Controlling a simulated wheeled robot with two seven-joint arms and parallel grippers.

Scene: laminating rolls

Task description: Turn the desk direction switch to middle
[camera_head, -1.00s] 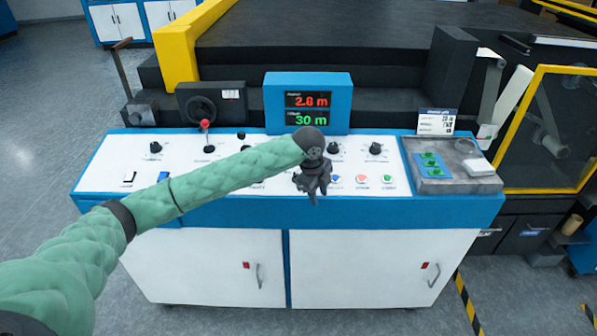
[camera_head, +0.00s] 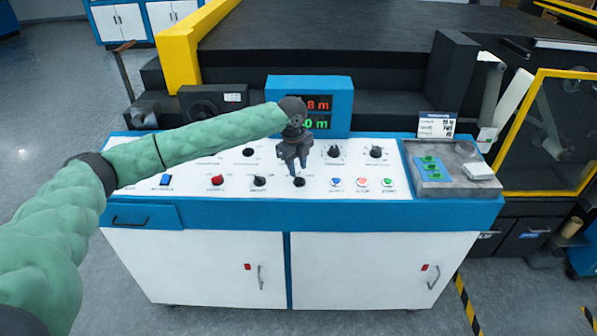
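The control desk (camera_head: 210,215) has a white sloped panel with several black knobs. One black knob (camera_head: 299,182) sits in the lower row just below my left gripper (camera_head: 297,168). Another black knob (camera_head: 259,181) and a red knob (camera_head: 217,180) are left of it. The labels are too small to read, so I cannot tell which knob is the direction switch. My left gripper points down over the panel, its two fingers slightly apart with nothing between them. It seems just above the lower knob, apart from it. My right gripper is not in view.
A blue display (camera_head: 341,95) stands at the desk's back, partly hidden by my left arm. Blue, red and green buttons (camera_head: 362,183) lie right of the gripper. A grey tray (camera_head: 455,185) with a green-buttoned blue plate is at the desk's right end.

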